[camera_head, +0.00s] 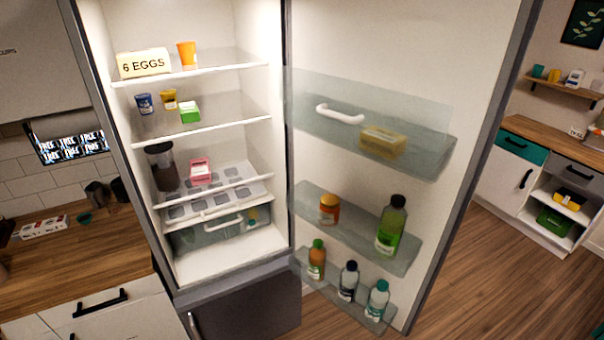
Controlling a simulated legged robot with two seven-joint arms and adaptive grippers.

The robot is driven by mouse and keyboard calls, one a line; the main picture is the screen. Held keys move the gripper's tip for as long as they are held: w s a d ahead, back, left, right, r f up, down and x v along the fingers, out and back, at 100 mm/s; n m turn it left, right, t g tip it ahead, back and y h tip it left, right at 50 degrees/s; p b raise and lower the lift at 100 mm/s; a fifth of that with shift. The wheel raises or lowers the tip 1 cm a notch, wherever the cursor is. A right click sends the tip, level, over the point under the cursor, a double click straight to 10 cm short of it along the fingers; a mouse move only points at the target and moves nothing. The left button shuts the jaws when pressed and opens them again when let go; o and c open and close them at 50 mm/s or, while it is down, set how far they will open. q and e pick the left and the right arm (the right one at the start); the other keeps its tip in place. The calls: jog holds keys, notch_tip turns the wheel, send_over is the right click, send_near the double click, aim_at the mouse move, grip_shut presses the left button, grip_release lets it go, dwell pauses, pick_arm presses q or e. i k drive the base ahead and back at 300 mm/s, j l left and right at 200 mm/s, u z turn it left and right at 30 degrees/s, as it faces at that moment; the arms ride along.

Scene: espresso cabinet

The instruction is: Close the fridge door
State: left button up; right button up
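The fridge (205,200) stands open in the camera_head view, its lit white interior facing me. The fridge door (430,50) is swung wide open to the right, with its inner side toward me. The door has glass shelves (330,230) bearing several bottles, an orange jar (329,209) and a yellow container (383,141). A white handle (340,114) shows at the top door shelf. The door's outer face is hidden. Neither of my grippers is in view.
A wooden counter (85,255) with drawers stands left of the fridge. At the right are a cabinet (497,170) and wall shelf (565,88). Wooden floor (490,270) is clear right of the door. Inside the fridge are an egg box (144,63), cups and a drawer (210,232).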

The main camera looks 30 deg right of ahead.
aim_at(443, 76)
jog(key=l+u, duration=0.3)
jog(key=l, duration=0.35)
jog(key=l+u, duration=0.3)
jog(key=l, duration=0.4)
jog(key=k+l+u, duration=0.25)
jog(key=l, duration=0.4)
jog(key=k+l, duration=0.1)
jog(key=l, duration=0.45)
jog(key=k+l, duration=0.1)
jog(key=l, duration=0.4)
jog(key=k+l, duration=0.1)
jog(key=l, duration=0.45)
jog(key=k+l, duration=0.1)
jog(key=l, duration=0.45)
